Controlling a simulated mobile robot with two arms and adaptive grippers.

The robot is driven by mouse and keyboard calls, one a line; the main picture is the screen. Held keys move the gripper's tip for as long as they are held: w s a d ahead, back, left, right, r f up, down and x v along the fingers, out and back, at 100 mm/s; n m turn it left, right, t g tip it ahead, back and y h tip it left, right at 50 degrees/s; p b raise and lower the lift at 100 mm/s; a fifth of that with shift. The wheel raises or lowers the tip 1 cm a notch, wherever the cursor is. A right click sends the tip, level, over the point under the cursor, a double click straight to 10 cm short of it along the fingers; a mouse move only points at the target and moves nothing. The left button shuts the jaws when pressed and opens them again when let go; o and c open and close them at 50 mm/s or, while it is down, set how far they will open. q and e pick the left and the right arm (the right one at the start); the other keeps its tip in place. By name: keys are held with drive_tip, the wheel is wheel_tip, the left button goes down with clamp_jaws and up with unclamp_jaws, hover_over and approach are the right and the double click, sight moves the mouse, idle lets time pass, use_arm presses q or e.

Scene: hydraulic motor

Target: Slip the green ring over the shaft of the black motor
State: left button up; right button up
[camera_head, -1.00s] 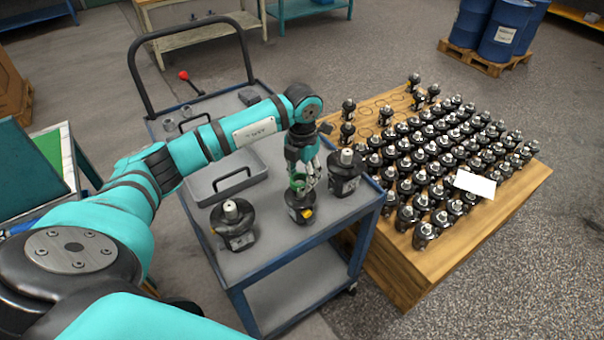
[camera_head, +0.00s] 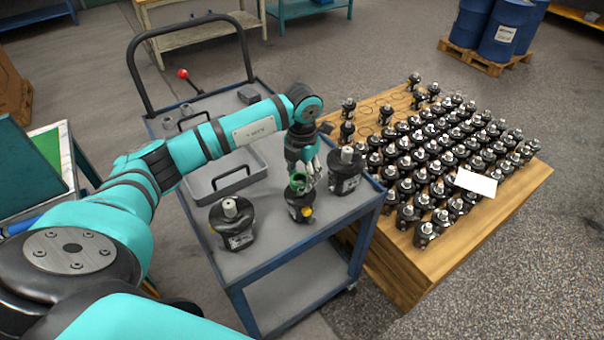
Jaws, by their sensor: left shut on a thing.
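My left gripper (camera_head: 306,178) points down over the blue cart's front part, shut on the green ring (camera_head: 298,180). The ring is at the top of the middle black motor (camera_head: 299,208), which has a small yellow part on its side. The motor's shaft is hidden by the ring and fingers, so I cannot tell whether the ring is around the shaft or just above it. Two more black motors with upright pale shafts stand on the cart, one to the left (camera_head: 232,226) and one to the right (camera_head: 345,178). My right gripper is not in view.
The blue cart (camera_head: 272,262) also carries a grey tray (camera_head: 203,188) with a black handle behind the motors. A wooden pallet table (camera_head: 402,284) with many small motors and a white card (camera_head: 475,182) stands close on the right.

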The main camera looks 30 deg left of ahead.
use_arm(q)
drive_tip(key=shift+f+b, duration=0.7)
drive_tip(key=shift+f, duration=0.3)
drive_tip(key=o, duration=0.9)
drive_tip(key=shift+c, duration=0.2)
wheel_tip(320, 180, up, 6)
drive_tip(key=p, duration=0.4)
